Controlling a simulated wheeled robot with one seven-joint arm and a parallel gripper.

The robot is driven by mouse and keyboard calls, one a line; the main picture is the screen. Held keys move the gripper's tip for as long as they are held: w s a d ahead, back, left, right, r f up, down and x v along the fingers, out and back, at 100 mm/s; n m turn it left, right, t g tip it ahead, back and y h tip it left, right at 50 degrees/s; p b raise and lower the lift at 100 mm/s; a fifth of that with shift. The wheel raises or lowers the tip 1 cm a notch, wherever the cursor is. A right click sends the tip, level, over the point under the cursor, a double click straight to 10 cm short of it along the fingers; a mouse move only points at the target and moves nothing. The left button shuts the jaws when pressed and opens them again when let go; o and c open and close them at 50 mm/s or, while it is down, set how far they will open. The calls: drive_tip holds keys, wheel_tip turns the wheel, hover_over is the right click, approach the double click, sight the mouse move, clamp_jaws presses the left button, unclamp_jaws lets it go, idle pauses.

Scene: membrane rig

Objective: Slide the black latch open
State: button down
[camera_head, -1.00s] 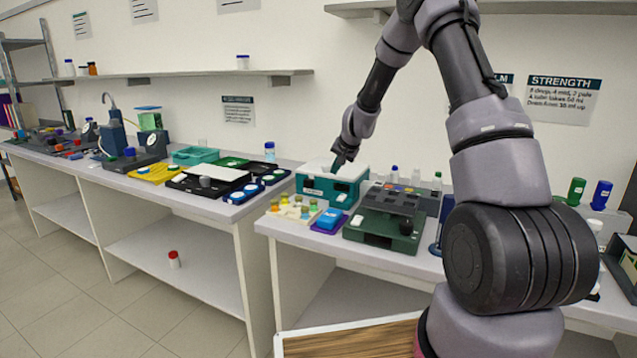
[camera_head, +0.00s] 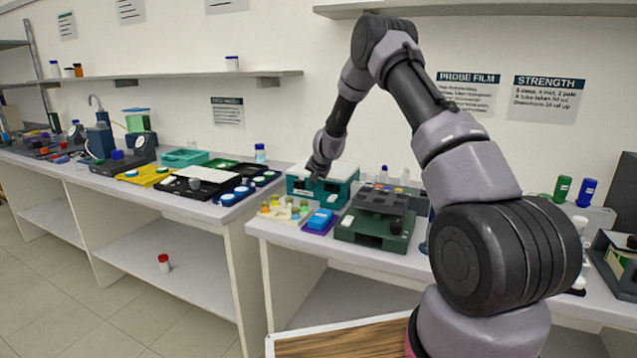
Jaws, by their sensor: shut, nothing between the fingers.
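A teal box with a white lid (camera_head: 344,170) stands on the right-hand bench against the wall. Dark fittings show on its front face in the head view, but they are too small to say which one is the black latch. My gripper (camera_head: 317,175) is shut and empty, pointing down at the left part of the box's front. It covers part of the box, and I cannot tell whether it touches it. A dark green device (camera_head: 372,236) with a black knob (camera_head: 397,227) stands in front and to the right of the box.
A blue block on a purple tray (camera_head: 321,219) and a pale rack of small vials (camera_head: 283,211) sit close in front of the box. Small bottles (camera_head: 384,175) stand to its right. A gap separates this bench from the left bench (camera_head: 215,214).

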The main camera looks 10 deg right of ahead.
sight(299, 182)
drive_tip(key=shift+w+a, duration=0.45)
drive_tip(key=shift+a, duration=0.05)
drive_tip(key=shift+w+a, duration=0.55)
drive_tip(key=shift+a, duration=0.15)
drive_tip(key=shift+w+a, duration=0.5)
drive_tip(key=shift+a, duration=0.2)
